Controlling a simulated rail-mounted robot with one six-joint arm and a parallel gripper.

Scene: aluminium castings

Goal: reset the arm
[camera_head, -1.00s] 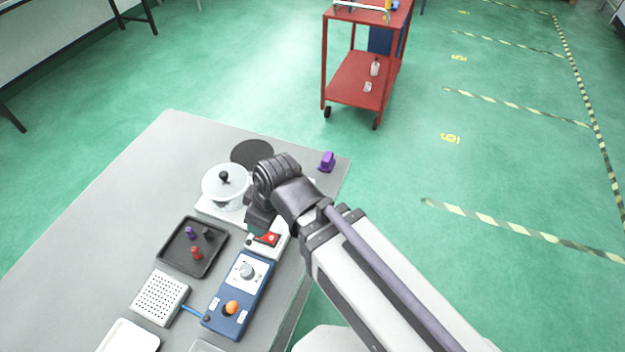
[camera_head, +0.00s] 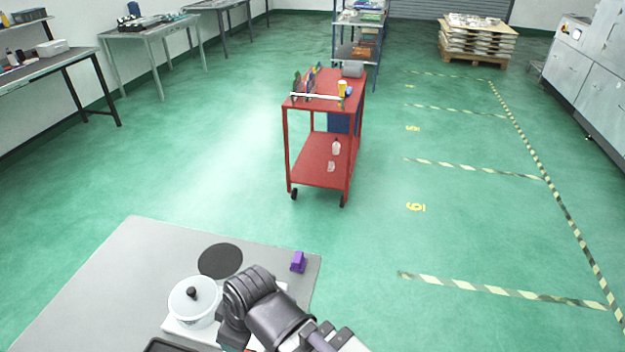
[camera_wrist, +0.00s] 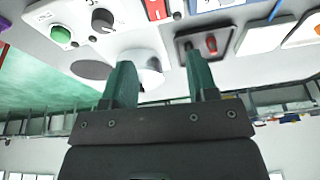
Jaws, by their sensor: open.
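My arm reaches in from the bottom of the head view, over the grey table (camera_head: 90,290). Its dark wrist joint (camera_head: 262,305) covers part of the table beside the white lidded pot (camera_head: 196,303). My gripper (camera_wrist: 160,80) shows in the wrist view as two green fingers set wide apart, with nothing between them held. The fingers are hidden in the head view. The pot (camera_wrist: 150,72) also shows in the wrist view, partly behind the left finger.
A purple block (camera_head: 298,262) and a black disc (camera_head: 220,261) lie on the table. The wrist view shows a panel with a green button (camera_wrist: 60,34) and a dark tray (camera_wrist: 222,47). A red cart (camera_head: 322,172) stands beyond the table, with open green floor around it.

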